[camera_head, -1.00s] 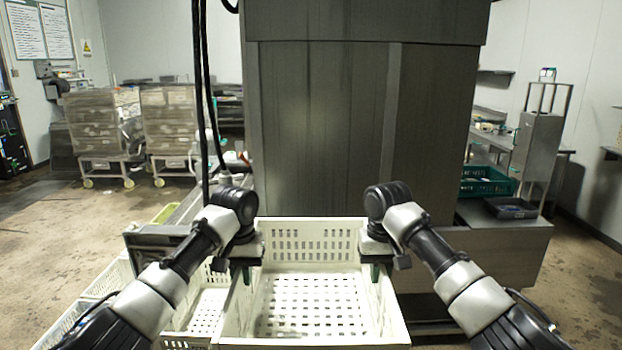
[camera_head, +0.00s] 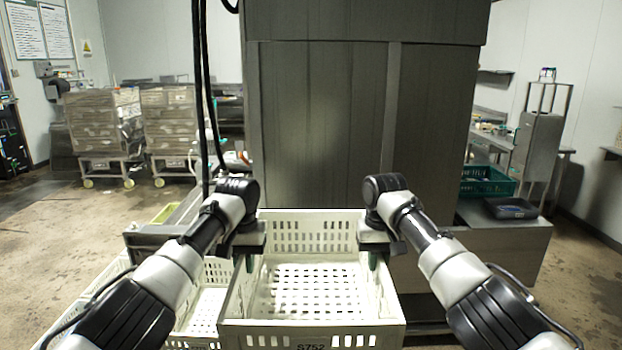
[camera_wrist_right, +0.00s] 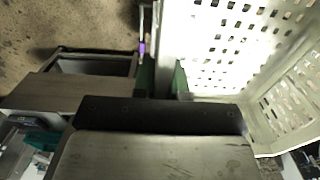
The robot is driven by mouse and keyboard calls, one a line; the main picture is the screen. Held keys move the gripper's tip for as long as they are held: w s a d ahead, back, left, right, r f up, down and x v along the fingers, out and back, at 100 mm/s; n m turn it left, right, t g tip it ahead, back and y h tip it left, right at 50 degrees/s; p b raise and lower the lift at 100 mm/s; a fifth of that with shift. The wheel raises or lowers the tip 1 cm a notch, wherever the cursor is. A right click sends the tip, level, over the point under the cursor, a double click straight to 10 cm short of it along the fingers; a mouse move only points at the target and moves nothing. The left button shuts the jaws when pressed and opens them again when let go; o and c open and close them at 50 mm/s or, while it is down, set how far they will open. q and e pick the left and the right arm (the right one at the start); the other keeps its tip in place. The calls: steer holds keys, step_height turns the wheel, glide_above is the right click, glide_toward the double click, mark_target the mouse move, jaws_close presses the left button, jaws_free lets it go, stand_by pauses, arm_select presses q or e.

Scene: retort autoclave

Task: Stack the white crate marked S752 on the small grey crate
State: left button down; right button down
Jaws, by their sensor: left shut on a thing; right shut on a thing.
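The white crate marked S752 (camera_head: 312,335) is in front of me in the head view, empty, with slotted walls and a perforated floor. My left gripper (camera_head: 249,262) is shut on its left wall, and my right gripper (camera_head: 373,260) is shut on its right wall. In the right wrist view the green fingers (camera_wrist_right: 162,80) of the right gripper straddle the crate wall (camera_wrist_right: 172,40). The crate looks about level. What lies under it is hidden, and I cannot make out the small grey crate in either view.
More white crates (camera_head: 207,312) stand close to the left of the held crate. A tall steel cabinet (camera_head: 320,125) rises right behind it. A steel bench (camera_head: 500,240) with a teal crate (camera_head: 487,181) and a dark tray (camera_head: 511,208) is at the right. Open floor lies at far left.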

mark_target(236, 295)
arm_select(q)
steer(key=shift+w+d, duration=0.15)
steer(key=shift+w, duration=0.3)
arm_select(e)
steer(key=shift+w+a, duration=0.15)
steer(key=shift+w, duration=0.3)
arm_select(q)
steer(key=shift+s+r, duration=0.1)
arm_select(e)
steer(key=shift+s+r, duration=0.1)
steer(key=shift+r, duration=0.05)
